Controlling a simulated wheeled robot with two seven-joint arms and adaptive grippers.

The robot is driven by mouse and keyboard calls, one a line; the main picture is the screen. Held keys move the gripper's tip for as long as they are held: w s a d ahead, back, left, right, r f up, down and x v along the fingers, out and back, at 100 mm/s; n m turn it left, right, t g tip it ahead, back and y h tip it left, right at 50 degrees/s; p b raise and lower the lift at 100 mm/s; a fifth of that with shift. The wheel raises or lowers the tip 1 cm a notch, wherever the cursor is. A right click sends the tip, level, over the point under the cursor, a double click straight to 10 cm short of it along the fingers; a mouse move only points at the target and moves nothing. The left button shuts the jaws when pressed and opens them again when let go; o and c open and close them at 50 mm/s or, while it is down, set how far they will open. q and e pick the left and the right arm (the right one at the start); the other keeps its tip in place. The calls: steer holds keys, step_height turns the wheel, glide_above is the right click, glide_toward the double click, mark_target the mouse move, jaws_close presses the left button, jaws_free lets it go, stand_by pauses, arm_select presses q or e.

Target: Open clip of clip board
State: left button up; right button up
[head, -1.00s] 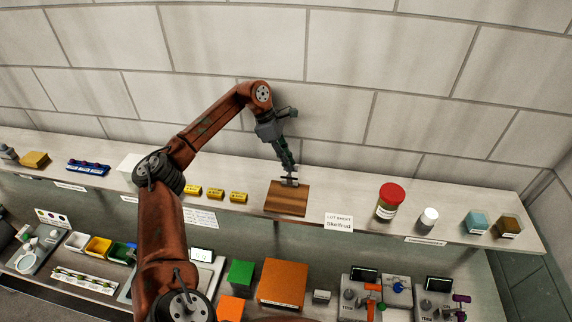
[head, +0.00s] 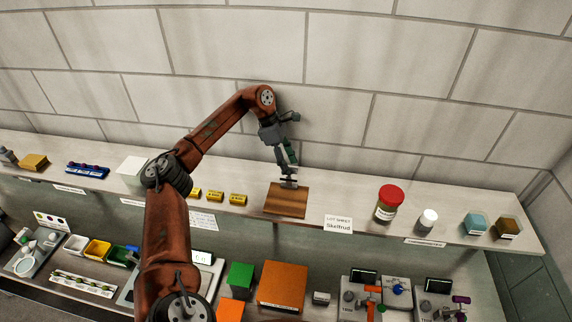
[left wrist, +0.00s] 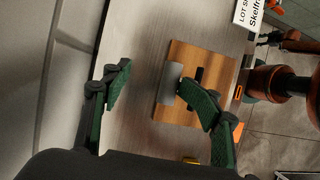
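The clip board (head: 287,203) is a small brown wooden board lying on the upper shelf, left of the lot sheet card. Its grey metal clip (left wrist: 169,83) lies along the board's wall-side edge, with a dark part beside it. My left gripper (head: 288,174) reaches down over the clip end of the board. In the left wrist view its two green-padded fingers (left wrist: 157,95) are wide apart with nothing held between them. One finger overlaps the board beside the clip, and the other is off the board on the wall side. Whether a finger touches the clip I cannot tell. My right gripper is not in view.
The lot sheet card (head: 338,223) and a red-lidded jar (head: 389,203) stand right of the board. Small yellow blocks (head: 238,199) sit to its left. The brick wall (head: 330,130) rises close behind. A lower shelf holds green and orange boxes (head: 283,285).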

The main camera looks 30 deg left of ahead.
arm_select(q)
steer(key=o, duration=0.3)
steer(key=shift+w+a+f, duration=0.2)
steer(key=shift+w+f, duration=0.2)
steer(key=shift+f, duration=0.2)
steer(key=shift+o, duration=0.9)
steer(key=shift+w, duration=0.15)
steer(key=shift+s+a+r, duration=0.1)
steer(key=shift+s+a, duration=0.05)
steer(key=shift+s, duration=0.1)
steer(key=shift+c, duration=0.9)
steer(key=shift+s+r, duration=0.2)
steer(key=shift+s, duration=0.05)
steer(key=shift+c, duration=1.3)
steer(key=shift+s+r, duration=0.1)
steer(key=shift+s, duration=0.1)
steer(key=shift+c, duration=0.4)
steer(key=shift+w, duration=0.2)
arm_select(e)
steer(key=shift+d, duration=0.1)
arm_select(q)
steer(key=shift+s, duration=0.1)
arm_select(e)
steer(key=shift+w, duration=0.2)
